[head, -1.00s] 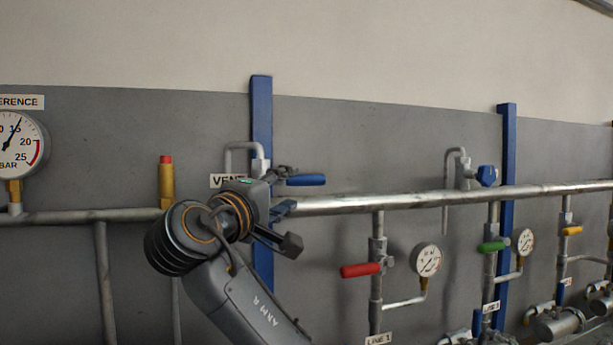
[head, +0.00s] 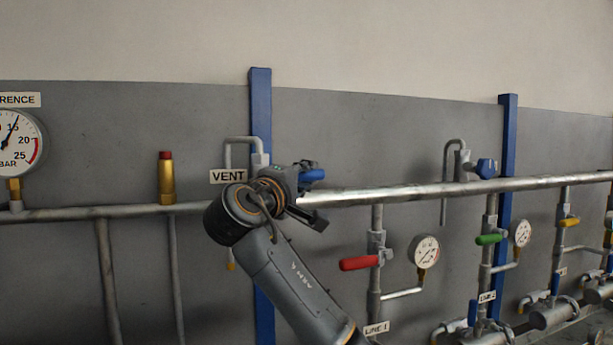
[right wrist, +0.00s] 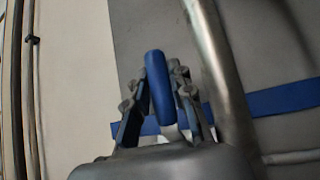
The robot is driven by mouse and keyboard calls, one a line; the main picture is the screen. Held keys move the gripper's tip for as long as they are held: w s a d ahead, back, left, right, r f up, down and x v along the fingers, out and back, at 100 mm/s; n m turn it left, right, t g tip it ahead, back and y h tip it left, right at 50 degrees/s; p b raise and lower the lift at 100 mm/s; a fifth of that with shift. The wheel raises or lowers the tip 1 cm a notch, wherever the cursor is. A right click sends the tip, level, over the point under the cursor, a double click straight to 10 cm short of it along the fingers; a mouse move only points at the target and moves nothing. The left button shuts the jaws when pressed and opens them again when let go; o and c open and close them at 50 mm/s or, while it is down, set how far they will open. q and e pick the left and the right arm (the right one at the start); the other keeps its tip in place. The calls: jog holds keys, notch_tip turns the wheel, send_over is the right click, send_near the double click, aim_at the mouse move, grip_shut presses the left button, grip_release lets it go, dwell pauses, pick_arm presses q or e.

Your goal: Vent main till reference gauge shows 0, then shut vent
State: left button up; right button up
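The reference gauge (head: 17,143) is cut by the left edge of the head view; its needle points up and slightly right, near the 15 mark, well above zero. The vent valve's blue lever (head: 312,175) sticks out to the right above the main pipe (head: 400,194), beside the VENT label (head: 228,176). My right gripper (head: 312,192) is at this lever. In the right wrist view the blue lever (right wrist: 160,85) lies between the two open fingers (right wrist: 160,100), with gaps visible beside it. The valve body is partly hidden by my gripper. My left gripper is out of view.
A red lever (head: 359,263) and a small gauge (head: 425,251) sit below the pipe to the right. A blue valve handle (head: 486,168) and a green lever (head: 490,239) are farther right. A brass fitting with a red cap (head: 166,178) stands left of the vent.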

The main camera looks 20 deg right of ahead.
grip_shut()
